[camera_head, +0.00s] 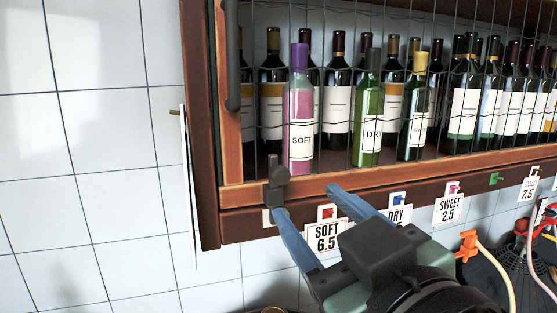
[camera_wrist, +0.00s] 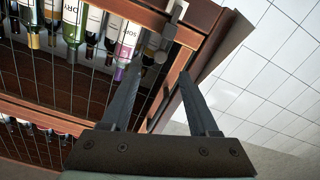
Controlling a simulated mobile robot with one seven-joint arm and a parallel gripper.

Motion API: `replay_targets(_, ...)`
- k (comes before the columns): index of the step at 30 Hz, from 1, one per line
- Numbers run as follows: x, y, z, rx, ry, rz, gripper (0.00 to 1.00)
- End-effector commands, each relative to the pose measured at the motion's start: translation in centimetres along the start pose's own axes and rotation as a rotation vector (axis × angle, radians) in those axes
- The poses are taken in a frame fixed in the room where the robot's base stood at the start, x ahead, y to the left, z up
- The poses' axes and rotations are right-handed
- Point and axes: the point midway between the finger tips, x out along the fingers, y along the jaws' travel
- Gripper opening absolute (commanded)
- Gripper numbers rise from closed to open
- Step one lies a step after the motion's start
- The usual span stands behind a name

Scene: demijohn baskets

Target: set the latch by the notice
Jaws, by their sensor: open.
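A dark grey latch (camera_head: 276,190) with a round knob sits at the lower left corner of the cabinet's wooden door frame. It also shows in the wrist view (camera_wrist: 174,22), its knob just beyond my fingertips. My gripper (camera_head: 305,200) is open and empty; its left blue finger is close to the latch's lower end, and I cannot tell if they touch. The wrist view shows both fingers (camera_wrist: 159,70) apart. Price cards hang below the door: SOFT 6.5 (camera_head: 326,236), a partly hidden DRY card (camera_head: 397,209) and SWEET 2.5 (camera_head: 449,207). Which is the notice is unclear.
Behind the wire mesh stand several bottles, including a purple SOFT one (camera_head: 299,120) and a green DRY one (camera_head: 368,120). A dark door handle (camera_head: 232,60) runs down the left frame. Orange taps and hoses (camera_head: 467,246) are at right. Tiled wall at left is clear.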

Motion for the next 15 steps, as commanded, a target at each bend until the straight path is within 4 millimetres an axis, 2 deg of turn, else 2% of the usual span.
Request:
replay_targets(9, 6.8, 0.0, -0.4, 0.003, -0.002, -0.004, 0.61)
replay_targets(15, 9.4, 0.1, -0.3, 0.001, 0.0, 0.0, 0.61)
